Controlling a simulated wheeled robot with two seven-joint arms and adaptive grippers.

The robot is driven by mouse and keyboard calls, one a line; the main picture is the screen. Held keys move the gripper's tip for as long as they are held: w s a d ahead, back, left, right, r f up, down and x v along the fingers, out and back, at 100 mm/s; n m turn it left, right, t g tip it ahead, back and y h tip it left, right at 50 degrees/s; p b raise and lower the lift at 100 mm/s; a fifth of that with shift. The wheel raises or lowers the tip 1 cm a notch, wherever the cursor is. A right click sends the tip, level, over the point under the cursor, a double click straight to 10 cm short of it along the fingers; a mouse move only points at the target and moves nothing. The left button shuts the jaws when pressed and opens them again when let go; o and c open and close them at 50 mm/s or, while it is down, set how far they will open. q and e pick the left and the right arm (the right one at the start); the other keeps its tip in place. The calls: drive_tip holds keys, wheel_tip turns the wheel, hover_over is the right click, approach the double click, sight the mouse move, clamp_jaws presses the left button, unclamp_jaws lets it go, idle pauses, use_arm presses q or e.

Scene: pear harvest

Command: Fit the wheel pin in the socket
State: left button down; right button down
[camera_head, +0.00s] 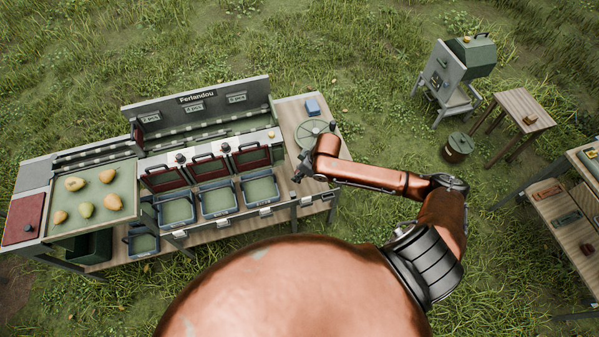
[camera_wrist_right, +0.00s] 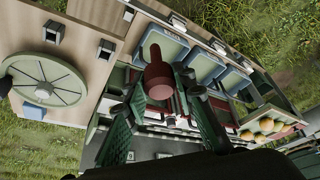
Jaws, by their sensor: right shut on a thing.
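My right gripper (camera_head: 298,172) is over the right part of the workbench, near its front side. In the right wrist view my right gripper (camera_wrist_right: 163,108) is shut on a dark red pin (camera_wrist_right: 157,78) with a thick round body and a narrower end. The pin is held clear of the bench top. A pale green spoked wheel (camera_head: 309,133) lies on the bench behind the gripper; in the right wrist view the wheel (camera_wrist_right: 44,84) is at the left, apart from the pin. Grey square fittings (camera_wrist_right: 52,32) stand on the wood beside it; I cannot tell which is the socket. My left gripper is out of view.
A blue box (camera_head: 313,106) sits behind the wheel. The sorting machine (camera_head: 196,97) with red flaps and blue bins (camera_head: 218,201) is left of the gripper. A tray (camera_head: 126,179) of several pears is farther left. Grass lies beyond the bench.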

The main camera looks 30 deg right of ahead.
drive_tip(key=shift+r, duration=2.9)
